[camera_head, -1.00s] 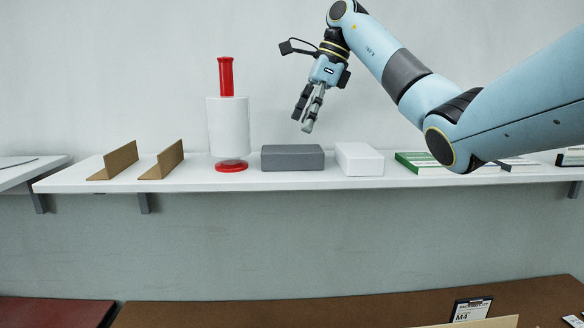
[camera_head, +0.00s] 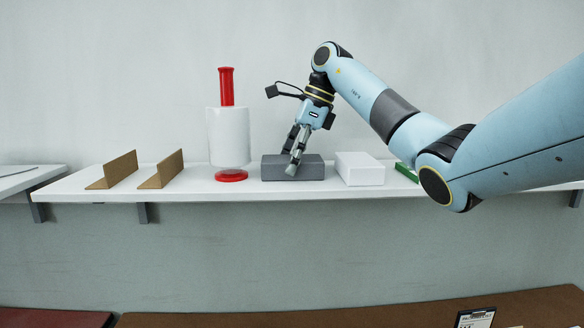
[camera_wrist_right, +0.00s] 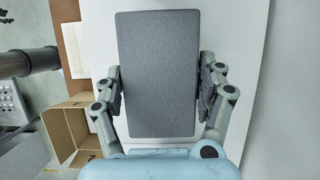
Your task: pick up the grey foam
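The grey foam (camera_head: 310,170) is a flat dark grey block lying on the white shelf, between the red-and-white roll and the white block. My right gripper (camera_head: 294,168) is down at the foam. In the right wrist view the foam (camera_wrist_right: 158,75) fills the space between the two fingers of the gripper (camera_wrist_right: 160,88), one along each long side. The fingers are very close to the sides; whether they press on it is hard to tell. My left gripper is not in view.
The red-handled white roll (camera_head: 228,138) stands left of the foam. A white block (camera_head: 360,169) sits close on its right, then a green-edged item (camera_head: 406,172). Two brown angled pieces (camera_head: 162,171) stand further left on the white shelf (camera_head: 90,197). A brown surface lies below.

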